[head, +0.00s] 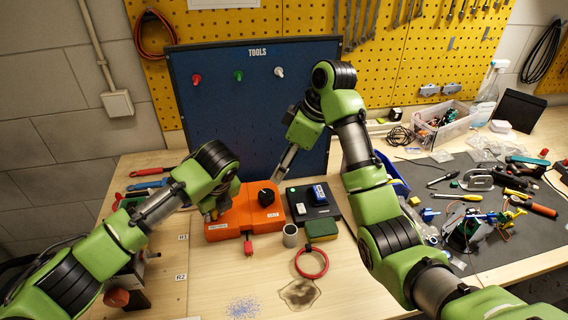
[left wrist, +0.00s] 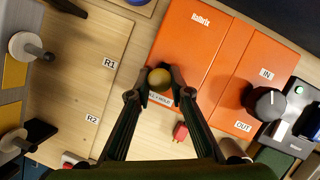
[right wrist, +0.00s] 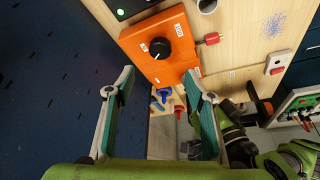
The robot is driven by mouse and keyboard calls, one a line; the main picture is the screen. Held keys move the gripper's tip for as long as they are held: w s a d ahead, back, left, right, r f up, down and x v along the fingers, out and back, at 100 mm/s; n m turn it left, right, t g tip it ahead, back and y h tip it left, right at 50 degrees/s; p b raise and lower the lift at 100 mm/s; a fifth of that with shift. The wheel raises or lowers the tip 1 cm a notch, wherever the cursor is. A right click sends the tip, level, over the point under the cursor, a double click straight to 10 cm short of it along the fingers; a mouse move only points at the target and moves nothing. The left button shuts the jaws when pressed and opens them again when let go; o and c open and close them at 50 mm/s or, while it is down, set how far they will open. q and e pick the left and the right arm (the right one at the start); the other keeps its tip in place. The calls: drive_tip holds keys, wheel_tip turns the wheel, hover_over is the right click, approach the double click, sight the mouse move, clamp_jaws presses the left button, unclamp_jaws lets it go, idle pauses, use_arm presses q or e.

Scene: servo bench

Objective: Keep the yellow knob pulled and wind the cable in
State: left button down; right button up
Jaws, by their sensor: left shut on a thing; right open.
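The orange cable box (head: 230,222) sits on the bench. In the left wrist view, my left gripper (left wrist: 160,88) is shut on the round yellow knob (left wrist: 159,78) at the box's near edge. Its arm largely hides that spot in the head view. A black rotary knob (head: 267,196) stands on the box's right part, between IN and OUT labels in the left wrist view (left wrist: 268,103). A red cable plug (head: 248,246) sits at the front edge; little cable shows. My right gripper (right wrist: 157,88) is open and empty, its fingers apart and pointed towards the black knob (right wrist: 159,47).
A blue tool board (head: 250,100) stands behind. A black device with a green light (head: 312,203) is right of the box. A grey cup (head: 290,236), green sponge (head: 321,229) and red ring (head: 311,263) lie in front; the wood left of them is mostly clear.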

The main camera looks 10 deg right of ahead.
sight(267, 193)
drive_tip(key=shift+w, duration=0.1)
drive_tip(key=a+f+n, duration=0.1)
drive_tip(key=f, duration=0.2)
drive_tip(key=w+a+f+n+g, duration=0.1)
drive_tip(key=f, duration=0.3)
drive_tip(key=w+a+f+n, duration=0.1)
drive_tip(key=a+f, duration=0.1)
drive_tip(key=f, duration=0.2)
drive_tip(key=shift+w+n, duration=0.1)
drive_tip(key=shift+n, duration=0.2)
idle(0.3)
drive_tip(key=shift+y, duration=0.3)
